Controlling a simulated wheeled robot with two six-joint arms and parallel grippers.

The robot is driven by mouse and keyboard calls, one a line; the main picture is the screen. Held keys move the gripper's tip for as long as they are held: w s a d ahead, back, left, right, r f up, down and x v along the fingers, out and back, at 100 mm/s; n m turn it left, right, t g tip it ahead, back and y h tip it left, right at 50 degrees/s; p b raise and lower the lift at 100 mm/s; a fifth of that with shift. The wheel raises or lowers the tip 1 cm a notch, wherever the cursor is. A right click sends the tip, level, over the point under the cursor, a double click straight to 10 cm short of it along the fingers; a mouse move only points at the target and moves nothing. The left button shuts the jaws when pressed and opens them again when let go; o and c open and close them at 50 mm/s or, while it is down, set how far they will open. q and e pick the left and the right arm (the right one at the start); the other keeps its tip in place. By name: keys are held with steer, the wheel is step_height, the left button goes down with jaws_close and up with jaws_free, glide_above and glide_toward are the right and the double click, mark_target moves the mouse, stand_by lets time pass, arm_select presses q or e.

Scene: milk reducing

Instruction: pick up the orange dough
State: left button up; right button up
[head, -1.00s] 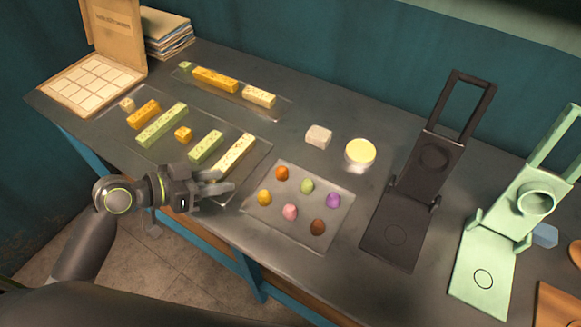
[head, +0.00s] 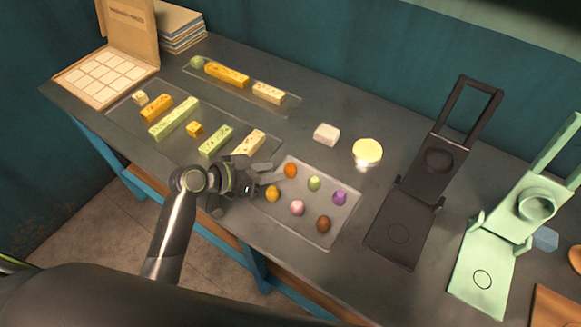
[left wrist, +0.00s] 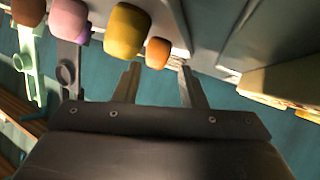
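The orange dough (head: 290,171) is a small ball at the top left of a clear tray (head: 322,238) holding several coloured dough balls. In the left wrist view the orange dough (left wrist: 158,53) shows just past the fingertips, roughly between them. My left gripper (head: 275,174) is open, its fingers just left of the orange dough. The wrist view shows its two fingers (left wrist: 159,68) spread with nothing held between them. The yellow dough (head: 272,194) lies close to the fingers. My right gripper is not in view.
Green (head: 314,183), purple (head: 339,198), pink (head: 297,208) and brown (head: 323,224) dough share the tray. Yellow and green bars lie on trays at the left. A dark press (head: 403,215) and a mint-green press (head: 490,265) stand at the right.

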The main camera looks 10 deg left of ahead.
mark_target(286, 169)
arm_select(q)
steer(key=shift+w+d, duration=0.25)
steer(key=shift+d, duration=0.1)
steer(key=p+x, duration=0.1)
steer(key=x, duration=0.2)
steer(key=shift+d, duration=0.1)
steer(key=shift+w+d+f+p, duration=0.3)
steer(key=shift+w+d+f, duration=0.05)
steer(key=shift+c, duration=0.4)
steer(key=c, duration=0.6)
